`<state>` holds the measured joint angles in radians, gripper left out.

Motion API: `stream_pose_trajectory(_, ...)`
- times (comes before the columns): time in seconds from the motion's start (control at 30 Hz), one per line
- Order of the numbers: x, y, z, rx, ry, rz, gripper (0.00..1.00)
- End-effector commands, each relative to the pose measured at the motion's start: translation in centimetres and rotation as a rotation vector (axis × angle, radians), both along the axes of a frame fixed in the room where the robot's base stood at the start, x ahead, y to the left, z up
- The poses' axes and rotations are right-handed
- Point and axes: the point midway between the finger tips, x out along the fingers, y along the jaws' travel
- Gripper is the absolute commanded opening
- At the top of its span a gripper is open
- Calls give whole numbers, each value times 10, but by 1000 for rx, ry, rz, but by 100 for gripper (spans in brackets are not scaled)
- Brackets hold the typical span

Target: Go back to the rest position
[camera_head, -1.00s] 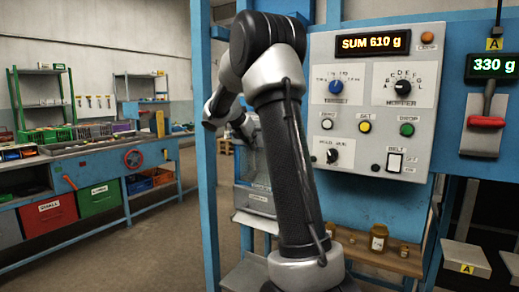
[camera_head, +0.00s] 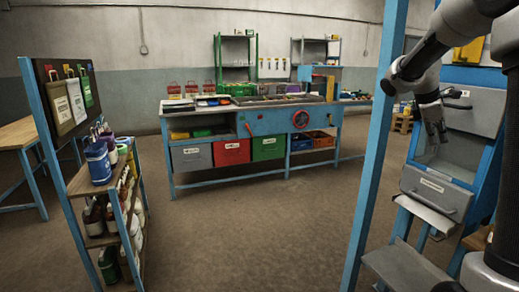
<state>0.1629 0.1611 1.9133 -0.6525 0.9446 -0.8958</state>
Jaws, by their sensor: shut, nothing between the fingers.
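My gripper (camera_head: 438,133) hangs at the right of the head view, below the bend of my dark grey and silver arm. Its fingers point down and are shut with nothing held. It shows in front of a grey bin unit (camera_head: 467,113) in a blue frame. I cannot tell whether it touches the unit.
A blue post (camera_head: 369,175) stands just left of my arm. A rack (camera_head: 112,193) with bottles and hanging sacks (camera_head: 75,100) stands at left. A blue workbench (camera_head: 262,125) with labelled bins is at the back. The middle floor is clear.

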Motion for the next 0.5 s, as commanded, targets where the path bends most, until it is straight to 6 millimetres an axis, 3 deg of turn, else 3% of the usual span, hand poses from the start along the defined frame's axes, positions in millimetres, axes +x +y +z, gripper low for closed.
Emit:
stream_pose_trajectory(0.3,-174,110,-33,432,-327,-827,0)
stream_pose_trajectory(0.4,-224,143,-41,552,-379,-990,0)
stream_pose_trajectory(0.5,-261,167,-48,646,-407,-1042,0)
